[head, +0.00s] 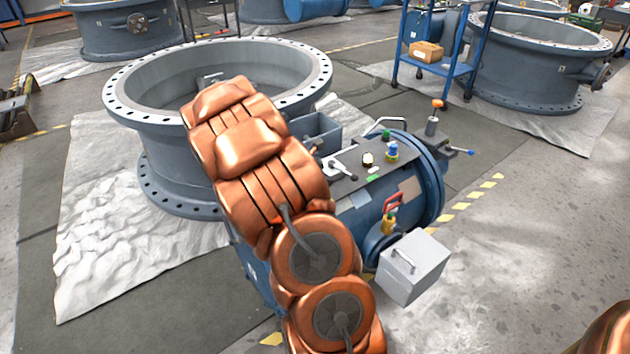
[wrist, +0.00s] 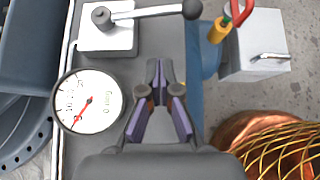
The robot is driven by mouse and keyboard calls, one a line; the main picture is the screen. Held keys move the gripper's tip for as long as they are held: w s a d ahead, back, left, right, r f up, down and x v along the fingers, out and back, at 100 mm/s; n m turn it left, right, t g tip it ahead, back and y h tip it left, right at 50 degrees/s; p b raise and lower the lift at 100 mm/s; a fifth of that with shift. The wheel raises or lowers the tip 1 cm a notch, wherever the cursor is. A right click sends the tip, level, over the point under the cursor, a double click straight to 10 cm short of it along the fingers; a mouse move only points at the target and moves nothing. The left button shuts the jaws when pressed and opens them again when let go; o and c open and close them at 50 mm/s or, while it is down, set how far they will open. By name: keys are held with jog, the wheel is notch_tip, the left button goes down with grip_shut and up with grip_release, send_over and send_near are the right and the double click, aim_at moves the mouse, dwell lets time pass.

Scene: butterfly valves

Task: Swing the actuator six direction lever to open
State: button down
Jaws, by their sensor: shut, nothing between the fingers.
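The actuator (head: 433,180) is a blue cylinder lying beside a large grey valve ring, with a dark panel on top. A lever (wrist: 152,12) shows at the top of the wrist view. It has a dark hub on a white plate (wrist: 92,38), and its silver handle points right to a dark ball knob. A similar white plate with a lever (head: 342,170) shows on the panel in the head view. My gripper (wrist: 158,88) is shut and empty over the panel, apart from the lever, below it in the wrist view. I cannot make the gripper out in the head view, where my copper arm covers that area.
A round white gauge (wrist: 88,101) with a red needle lies left of my fingers. A grey box (head: 413,267), a red-handled fitting (head: 391,212) and an orange-topped post (head: 433,118) surround the panel. The large valve ring (head: 150,165) stands behind.

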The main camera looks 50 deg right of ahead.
aim_at(343, 171)
jog(key=d, duration=0.3)
jog(key=shift+s+d+f, duration=0.15)
jog(key=shift+s+d, duration=0.1)
jog(key=shift+s, duration=0.15)
jog(key=shift+s+d+r+b, duration=0.1)
jog(key=shift+d+b, duration=0.05)
jog(key=shift+d, duration=0.2)
jog(key=shift+s+d+r+b, duration=0.1)
jog(key=shift+d+b, duration=0.05)
jog(key=shift+d, duration=0.2)
